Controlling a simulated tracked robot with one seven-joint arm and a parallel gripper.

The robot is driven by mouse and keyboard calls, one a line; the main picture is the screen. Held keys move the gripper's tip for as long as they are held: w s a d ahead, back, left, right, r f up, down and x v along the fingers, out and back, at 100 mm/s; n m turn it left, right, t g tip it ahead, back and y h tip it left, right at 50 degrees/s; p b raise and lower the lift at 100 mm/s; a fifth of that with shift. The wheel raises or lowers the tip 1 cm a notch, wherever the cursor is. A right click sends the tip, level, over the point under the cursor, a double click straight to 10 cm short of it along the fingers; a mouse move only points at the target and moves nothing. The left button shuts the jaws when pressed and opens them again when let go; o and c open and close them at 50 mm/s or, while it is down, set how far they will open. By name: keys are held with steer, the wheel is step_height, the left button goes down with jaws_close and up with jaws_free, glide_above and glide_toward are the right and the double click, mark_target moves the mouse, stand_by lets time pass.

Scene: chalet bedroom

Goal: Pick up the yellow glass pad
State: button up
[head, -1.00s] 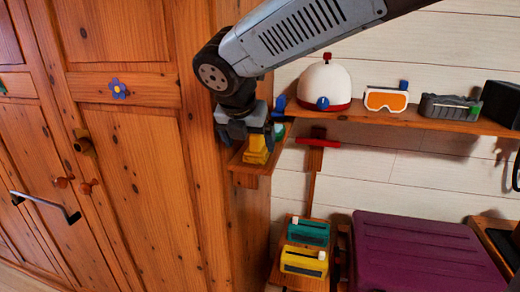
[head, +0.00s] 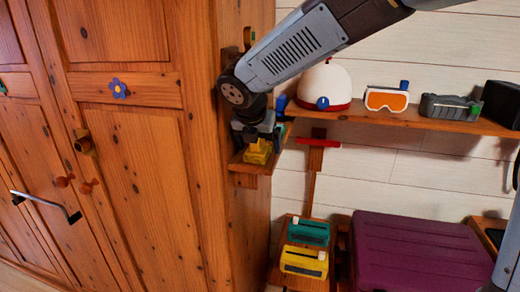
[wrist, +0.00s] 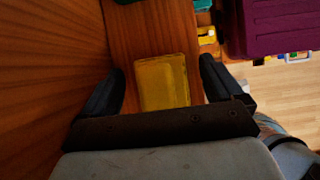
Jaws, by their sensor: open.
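The yellow glass pad (head: 257,152) rests on the left end of the wooden shelf, beside the wardrobe. My gripper (head: 257,140) is right above it in the head view and hides part of it. In the wrist view the pad (wrist: 163,82) lies between my two open fingers (wrist: 162,88), with a gap on each side. The lower edge of the pad is hidden by my gripper's body.
The wooden wardrobe (head: 150,170) stands close on the left. Along the shelf (head: 390,117) are a white dome (head: 323,85), orange goggles (head: 386,100) and a grey device (head: 450,106). Below are a teal box (head: 308,231), a yellow box (head: 304,262) and a purple case (head: 420,250).

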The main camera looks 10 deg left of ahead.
steer(key=c, duration=1.1)
steer(key=shift+c, duration=0.2)
steer(key=shift+r, duration=0.25)
step_height(320, 180, up, 3)
steer(key=shift+r, duration=0.1)
steer(key=s+a, duration=0.1)
steer(key=s, duration=1.7)
steer(key=shift+a, duration=0.2)
